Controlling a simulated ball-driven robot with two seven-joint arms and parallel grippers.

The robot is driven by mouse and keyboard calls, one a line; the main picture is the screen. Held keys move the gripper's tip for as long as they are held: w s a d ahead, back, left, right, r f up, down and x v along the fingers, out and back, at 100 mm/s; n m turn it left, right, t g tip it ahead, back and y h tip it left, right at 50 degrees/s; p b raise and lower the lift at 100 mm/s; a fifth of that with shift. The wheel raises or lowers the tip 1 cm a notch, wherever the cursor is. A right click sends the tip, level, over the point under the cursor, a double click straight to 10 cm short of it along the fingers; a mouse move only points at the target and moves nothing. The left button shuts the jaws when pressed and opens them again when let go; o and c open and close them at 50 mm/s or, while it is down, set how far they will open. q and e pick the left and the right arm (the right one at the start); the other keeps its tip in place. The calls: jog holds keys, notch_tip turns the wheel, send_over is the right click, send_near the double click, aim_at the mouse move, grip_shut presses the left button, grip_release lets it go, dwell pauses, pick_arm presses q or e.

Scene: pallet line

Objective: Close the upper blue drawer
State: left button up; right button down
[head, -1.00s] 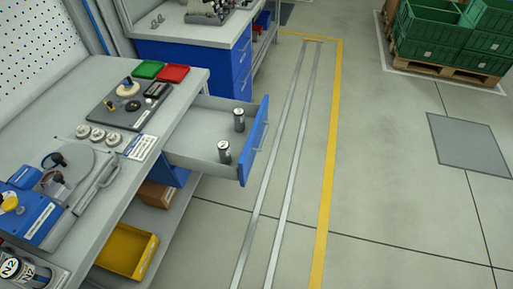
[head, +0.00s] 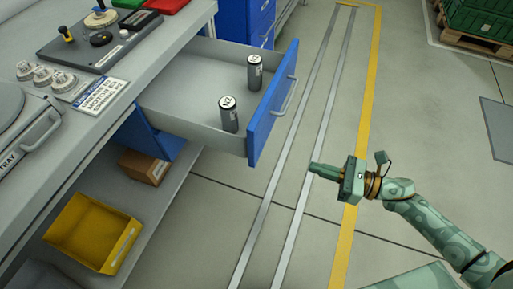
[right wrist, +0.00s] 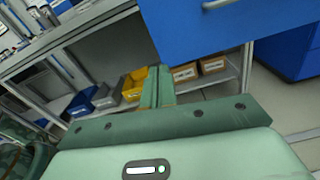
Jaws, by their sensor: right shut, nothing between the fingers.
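The upper blue drawer (head: 270,112) stands pulled out from under the workbench in the head view, with a grey inside and a grey bar handle (head: 285,97) on its blue front. Two dark cylinders with pale tops (head: 229,114) (head: 255,73) stand upright in it. My right gripper (head: 316,168) is shut and empty, to the right of and apart from the drawer front, pointing left. In the right wrist view its closed fingers (right wrist: 152,88) show below the blue drawer front (right wrist: 200,30). My left gripper is not in view.
The grey workbench top (head: 150,40) holds a tray board, white round parts and a label. A yellow bin (head: 93,232) and a cardboard box (head: 145,167) sit on the shelf below. The floor right of the drawer is clear, with metal rails and a yellow line (head: 362,100).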

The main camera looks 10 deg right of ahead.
jog(key=n, duration=0.1)
jog(key=b, duration=0.1)
send_near(256, 150)
jog(key=shift+n, duration=0.3)
jog(key=x, duration=0.6)
jog(key=shift+w+a, duration=0.3)
jog(key=shift+a, duration=0.1)
